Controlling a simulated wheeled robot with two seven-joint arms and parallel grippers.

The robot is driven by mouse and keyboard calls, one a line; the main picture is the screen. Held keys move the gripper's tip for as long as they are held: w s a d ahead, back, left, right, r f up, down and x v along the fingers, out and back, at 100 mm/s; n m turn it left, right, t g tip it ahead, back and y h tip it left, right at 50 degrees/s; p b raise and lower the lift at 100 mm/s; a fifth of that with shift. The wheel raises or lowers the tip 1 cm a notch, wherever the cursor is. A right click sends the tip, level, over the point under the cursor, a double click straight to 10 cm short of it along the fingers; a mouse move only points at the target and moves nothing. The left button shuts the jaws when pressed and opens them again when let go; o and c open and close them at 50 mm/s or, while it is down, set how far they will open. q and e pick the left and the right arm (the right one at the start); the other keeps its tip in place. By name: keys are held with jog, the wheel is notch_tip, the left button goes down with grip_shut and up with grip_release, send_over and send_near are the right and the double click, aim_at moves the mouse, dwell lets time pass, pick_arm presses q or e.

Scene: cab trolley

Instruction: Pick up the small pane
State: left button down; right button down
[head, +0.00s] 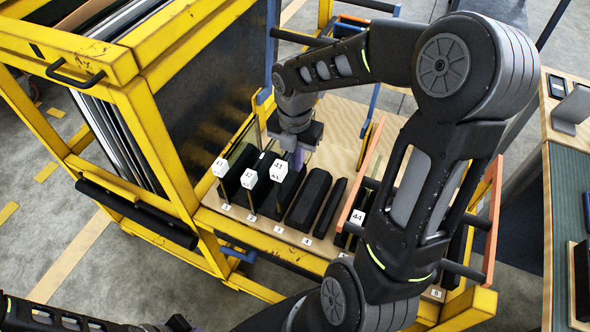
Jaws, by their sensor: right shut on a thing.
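My right gripper (298,158) reaches down to the wooden deck of the yellow trolley. It is shut on the small pane, a dark piece (287,188) that stands at the slot marked 3, just behind a white numbered tag. The fingers and the tag hide much of it, so its outline is hard to make out. I cannot tell whether it is clear of its slot.
White tags (249,179) on thin rods stand close to the gripper. Black blocks (308,199) fill the neighbouring slots. The yellow trolley frame (151,139) holds tall sheets at the left. An orange rail (360,178) and a side table (566,185) lie to the right.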

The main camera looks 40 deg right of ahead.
notch_tip(320, 180, up, 2)
jog(key=shift+r, duration=0.1)
dwell(1.5)
